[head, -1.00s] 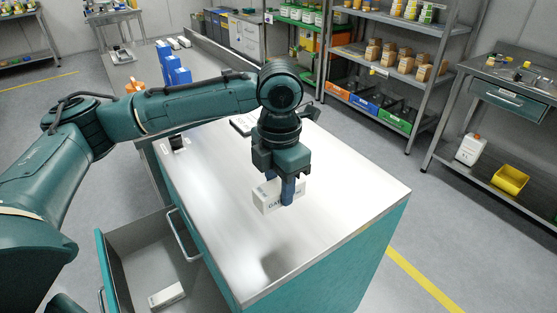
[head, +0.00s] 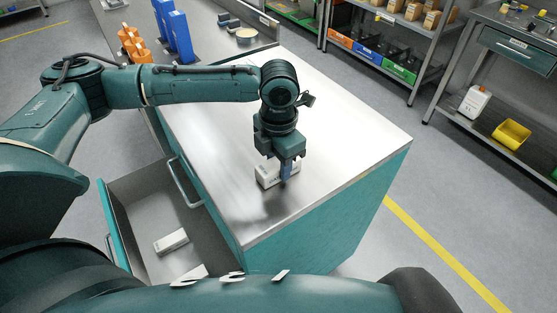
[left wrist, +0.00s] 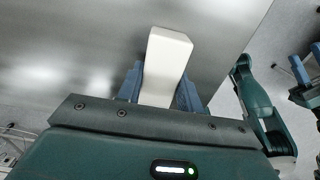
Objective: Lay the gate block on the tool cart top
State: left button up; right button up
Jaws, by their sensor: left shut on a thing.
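The gate block (head: 264,176) is a white box with dark lettering on its side. My left gripper (head: 279,170) is shut on it, pointing down over the front part of the tool cart top (head: 335,140). The block is very low over the bare steel, with a dark patch close below it; I cannot tell whether it touches. In the left wrist view the white block (left wrist: 168,55) sticks out between the two blue fingers of the left gripper (left wrist: 160,90). My right gripper is not in view.
A drawer (head: 117,222) stands open at the cart's left side, with a small white box (head: 171,241) inside. Blue upright blocks (head: 178,38) and orange pieces (head: 133,45) stand on the counter behind. The cart top around the gripper is clear.

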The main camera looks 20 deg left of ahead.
pick_arm(q)
jog(key=o, duration=1)
jog(key=shift+f, duration=0.1)
jog(key=shift+o, duration=0.2)
notch_tip(320, 180, up, 12)
